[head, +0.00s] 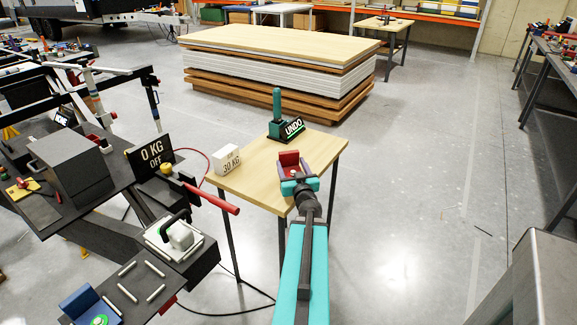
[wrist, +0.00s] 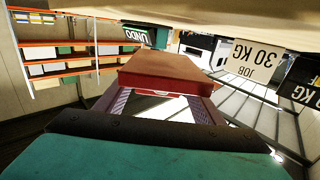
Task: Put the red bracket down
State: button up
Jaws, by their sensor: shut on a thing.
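The red bracket (head: 290,160) is in my gripper (head: 296,176), over the near right part of the small wooden table (head: 244,180). In the wrist view, which is upside down, the bracket (wrist: 166,70) sits between the two fingers of my gripper (wrist: 162,97), which is shut on it. The table's wooden top (wrist: 215,25) runs along the upper edge of that view. I cannot tell whether the bracket touches the tabletop. The bracket's far side is hidden.
A white 30 KG box (head: 228,159) stands at the table's left edge. A green lever stand (head: 277,116) with an UNDO sign (head: 292,129) is at the back. A red handle (head: 212,199) juts towards the table's left side. The tabletop's middle is clear.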

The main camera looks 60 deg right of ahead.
aim_at(290, 164)
jog(key=shift+w+d+f, duration=0.45)
jog(key=shift+w+d, duration=0.15)
jog(key=shift+w+d+f, duration=0.4)
jog(key=shift+w+d, duration=0.2)
jog(key=shift+w+d+f, duration=0.4)
jog(key=shift+w+d, duration=0.15)
jog(key=shift+d, duration=0.05)
jog(key=shift+w+d+f, duration=0.5)
jog(key=shift+w+f, duration=0.05)
jog(key=shift+f, duration=0.15)
jog(key=shift+f, duration=0.2)
jog(key=o, duration=1.5)
jog(key=shift+r, duration=0.15)
